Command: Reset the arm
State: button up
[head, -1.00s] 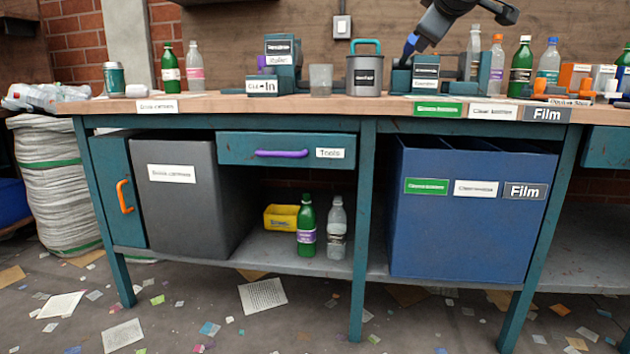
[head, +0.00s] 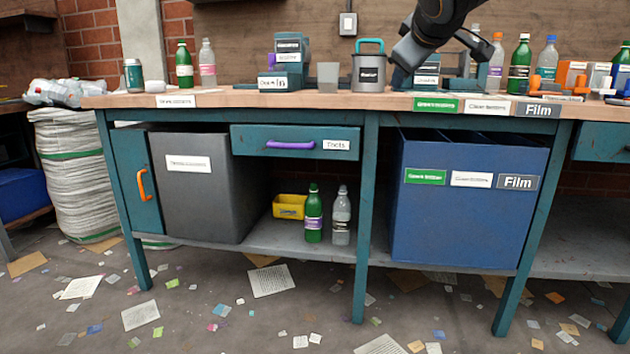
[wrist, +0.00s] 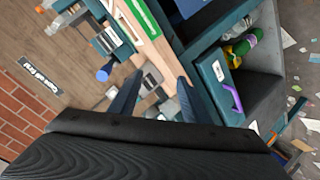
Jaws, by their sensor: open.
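My gripper is at the end of my dark arm (head: 437,32), which hangs over the right half of the bench at the top of the head view. In the wrist view its two dark blue fingers stand apart, and my gripper (wrist: 158,95) is open with nothing held between them. The bench edge and a wall of blue-teal furniture lie beyond the fingers. In the head view the arm hides part of the things at the back of the bench, and its fingertips are hard to make out.
The wooden bench (head: 230,99) carries a grey canister (head: 369,72), green bottles (head: 519,64) and clear bottles. Below are a closed teal drawer (head: 260,141), a grey bin (head: 205,200), a blue bin (head: 455,225) and a yellow box (head: 290,206). Paper scraps litter the floor.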

jog(key=s+a+f+m+g+y+p, duration=0.1)
jog(key=s+a+f+g+y+p, duration=0.4)
jog(key=s+a+f, duration=1.3)
jog(key=s+a+f+g+h, duration=0.1)
jog(key=s+f+g, duration=0.25)
jog(key=s, duration=0.45)
jog(key=s+a+f+g+p, duration=0.15)
jog(key=s+f, duration=0.25)
jog(key=s, duration=0.4)
jog(key=s+f+g+h+b, duration=0.1)
jog(key=s+f+g, duration=0.3)
jog(key=s, duration=0.4)
jog(key=d+r+m+p, duration=0.2)
jog(key=d+r+p, duration=0.4)
jog(key=r+p, duration=0.3)
jog(key=d+r+m+h+p, duration=0.1)
jog(key=d+r+m+p, duration=0.2)
jog(key=d+r+p, duration=0.4)
jog(key=d+r+m+p, duration=0.2)
jog(key=d+r+p, duration=0.5)
jog(key=r+p, duration=0.6)
jog(key=p, duration=0.9)
jog(key=shift+d+m+t+h, duration=0.25)
jog(key=shift+m+t+h, duration=0.05)
jog(key=shift+h, duration=0.1)
jog(key=shift+w, duration=0.15)
